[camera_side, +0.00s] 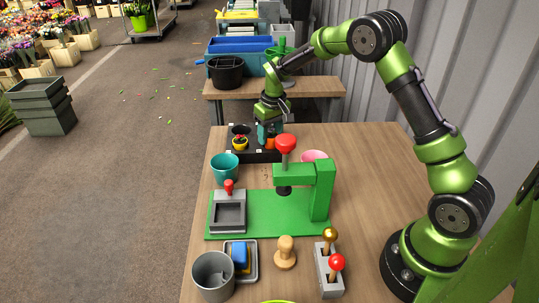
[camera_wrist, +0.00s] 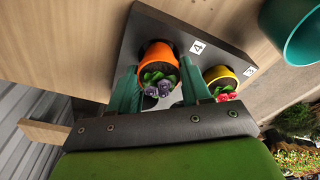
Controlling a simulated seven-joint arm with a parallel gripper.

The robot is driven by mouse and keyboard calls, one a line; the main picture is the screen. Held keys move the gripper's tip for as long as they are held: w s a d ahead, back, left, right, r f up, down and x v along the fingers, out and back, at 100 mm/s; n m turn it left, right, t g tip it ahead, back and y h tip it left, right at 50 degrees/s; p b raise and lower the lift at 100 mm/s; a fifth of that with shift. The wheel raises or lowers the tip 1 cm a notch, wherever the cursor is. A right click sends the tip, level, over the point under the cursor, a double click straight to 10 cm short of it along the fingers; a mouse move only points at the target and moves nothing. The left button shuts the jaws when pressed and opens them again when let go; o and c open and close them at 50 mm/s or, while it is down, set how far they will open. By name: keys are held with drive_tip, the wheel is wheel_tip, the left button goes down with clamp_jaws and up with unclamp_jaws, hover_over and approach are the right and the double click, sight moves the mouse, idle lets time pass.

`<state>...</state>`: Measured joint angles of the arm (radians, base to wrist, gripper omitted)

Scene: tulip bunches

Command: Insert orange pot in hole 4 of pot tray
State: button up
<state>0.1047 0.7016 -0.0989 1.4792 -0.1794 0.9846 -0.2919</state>
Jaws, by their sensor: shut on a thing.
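The orange pot (camera_wrist: 158,56), holding purple flowers and green leaves, sits between the two teal fingers of my gripper (camera_wrist: 158,78) in the wrist view. My gripper (camera_side: 268,136) is shut on it at the far side of the table. The pot is at the hole beside the label 4 on the black pot tray (camera_wrist: 143,22), with a dark hole edge showing around its rim. How deep it sits I cannot tell. In the side view the orange pot (camera_side: 271,143) is partly hidden by the fingers, over the tray (camera_side: 232,155).
A yellow pot (camera_wrist: 221,75) with red flowers stands in the tray by label 3, close beside my right-hand finger. A teal pot (camera_side: 224,166) and a pink pot (camera_side: 314,155) stand nearby. A green press (camera_side: 318,190) stands in front of the tray.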

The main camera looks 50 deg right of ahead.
sight(274, 138)
drive_tip(key=shift+f, duration=0.6)
drive_tip(key=o, duration=1.1)
drive_tip(key=r, duration=0.5)
drive_tip(key=s+r, duration=0.1)
drive_tip(key=r, duration=0.5)
drive_tip(key=s+r, duration=0.1)
drive_tip(key=r, duration=0.4)
drive_tip(key=shift+a+r, duration=0.25)
drive_tip(key=shift+r, duration=0.15)
